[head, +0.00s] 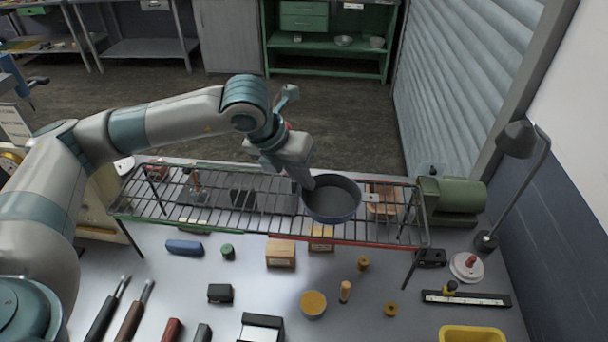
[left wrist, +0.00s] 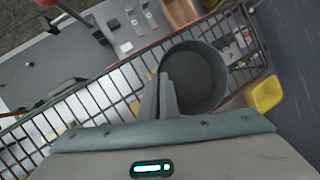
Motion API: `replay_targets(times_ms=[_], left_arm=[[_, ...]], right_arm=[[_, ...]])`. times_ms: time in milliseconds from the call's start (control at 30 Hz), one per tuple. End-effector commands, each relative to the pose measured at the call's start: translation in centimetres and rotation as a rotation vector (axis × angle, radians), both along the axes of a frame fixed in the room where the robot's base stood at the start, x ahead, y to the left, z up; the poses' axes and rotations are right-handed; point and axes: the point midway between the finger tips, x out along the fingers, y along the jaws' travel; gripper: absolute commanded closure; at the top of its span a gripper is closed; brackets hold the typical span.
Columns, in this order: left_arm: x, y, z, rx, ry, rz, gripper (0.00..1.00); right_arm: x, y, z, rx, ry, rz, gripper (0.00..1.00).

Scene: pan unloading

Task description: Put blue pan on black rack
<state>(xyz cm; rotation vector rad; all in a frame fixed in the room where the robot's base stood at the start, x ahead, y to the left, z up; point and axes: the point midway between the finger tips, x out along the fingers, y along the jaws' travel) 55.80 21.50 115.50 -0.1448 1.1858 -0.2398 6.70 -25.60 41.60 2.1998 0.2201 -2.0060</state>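The blue pan (head: 333,201) is round and dark inside, with a blue outer wall. It is upright over the right half of the black wire rack (head: 228,199); I cannot tell whether its base touches the bars. My left gripper (head: 307,184) reaches down to the pan's left rim. In the left wrist view its two fingers (left wrist: 167,93) are close together at the rim of the pan (left wrist: 200,78), with the wall between them. The rack's bars (left wrist: 95,100) show there below and beside the pan. My right gripper is in neither view.
The rack stands on a grey workbench. A green machine (head: 452,195) and a desk lamp (head: 487,240) are at its right. In front lie wooden blocks (head: 281,252), a yellow-topped round jar (head: 313,304), several tools and a yellow bin (head: 472,334). The rack's left half is mostly clear.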

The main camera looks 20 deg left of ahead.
Motion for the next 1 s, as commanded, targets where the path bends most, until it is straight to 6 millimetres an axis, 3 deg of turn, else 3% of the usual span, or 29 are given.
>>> replay_targets(times_ms=[200, 300, 767, 1000], left_arm=[[0.0, 0.0, -0.2, -0.001, -0.002, 0.000, 1.00], [0.0, 0.0, -0.1, 0.000, 0.000, 0.000, 0.79], [0.0, 0.0, 0.2, 0.000, -0.002, 0.000, 0.79], [-1.0, 0.7, 2.5, -0.001, -0.006, -0.001, 0.79]], right_arm=[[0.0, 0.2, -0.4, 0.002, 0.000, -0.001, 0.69], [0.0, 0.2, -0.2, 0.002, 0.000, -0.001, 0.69], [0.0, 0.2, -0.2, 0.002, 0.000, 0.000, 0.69], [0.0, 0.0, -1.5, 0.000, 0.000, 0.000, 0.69]])
